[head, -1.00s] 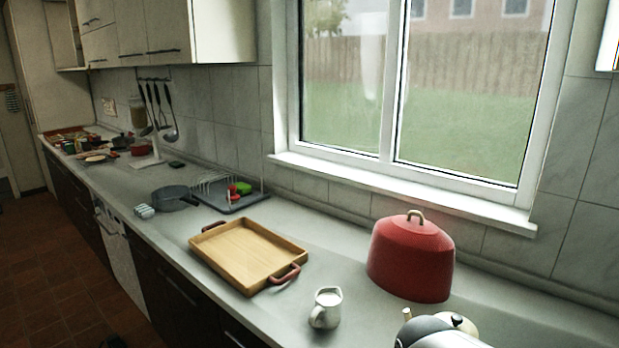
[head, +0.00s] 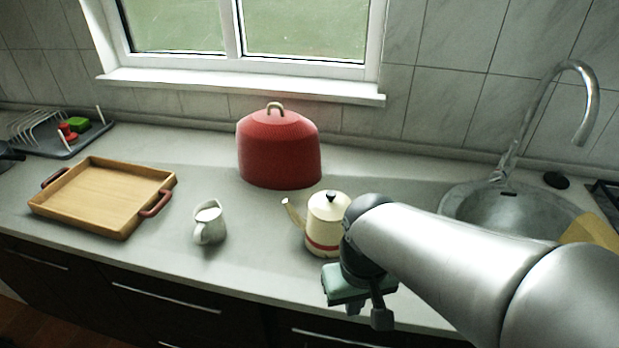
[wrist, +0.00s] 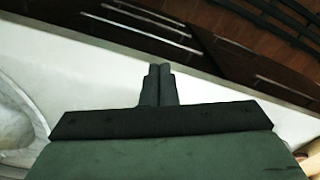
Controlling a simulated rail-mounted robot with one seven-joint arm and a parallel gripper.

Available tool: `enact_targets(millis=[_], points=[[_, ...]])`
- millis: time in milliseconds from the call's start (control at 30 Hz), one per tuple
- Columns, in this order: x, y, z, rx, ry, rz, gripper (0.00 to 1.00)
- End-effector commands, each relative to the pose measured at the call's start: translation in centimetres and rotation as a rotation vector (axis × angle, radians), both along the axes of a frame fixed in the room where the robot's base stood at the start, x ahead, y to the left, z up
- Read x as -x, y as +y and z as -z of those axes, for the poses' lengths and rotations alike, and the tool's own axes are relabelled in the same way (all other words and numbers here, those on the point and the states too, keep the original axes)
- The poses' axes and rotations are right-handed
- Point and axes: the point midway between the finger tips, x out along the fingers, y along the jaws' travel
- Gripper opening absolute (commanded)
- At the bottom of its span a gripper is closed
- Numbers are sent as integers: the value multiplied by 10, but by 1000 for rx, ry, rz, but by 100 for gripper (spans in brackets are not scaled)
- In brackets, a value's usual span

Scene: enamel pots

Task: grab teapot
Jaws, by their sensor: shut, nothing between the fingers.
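The teapot (head: 322,213) is cream with a red band near its base, a black lid knob and a spout pointing left. It stands upright on the counter in the head view. My arm covers its right side, so its handle is hidden. My gripper (head: 368,312) is in front of and slightly right of the teapot, by the counter's front edge, and apart from it as far as I can tell. In the wrist view my gripper (wrist: 158,72) has its fingers together and empty, over the counter edge and dark drawer fronts. The teapot does not show there.
A red cover (head: 279,150) stands behind the teapot. A white pitcher (head: 209,224) and a wooden tray (head: 105,196) with red handles are to the left. A sink (head: 505,212) with a tall faucet (head: 588,100) is at right. The counter (head: 262,222) is clear between pitcher and teapot.

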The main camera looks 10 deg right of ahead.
Motion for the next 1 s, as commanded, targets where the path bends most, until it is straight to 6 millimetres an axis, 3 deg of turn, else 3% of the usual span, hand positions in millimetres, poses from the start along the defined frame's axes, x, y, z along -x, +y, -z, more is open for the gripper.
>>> enact_targets(millis=[300,367,667,900,1000], points=[[0,0,0,0,0,0,0],[0,0,0,0,0,0,14],[0,0,0,0,0,0,97],[-1,0,-1,0,0,-9,100],[-13,-1,-12,5,0,-91,100]])
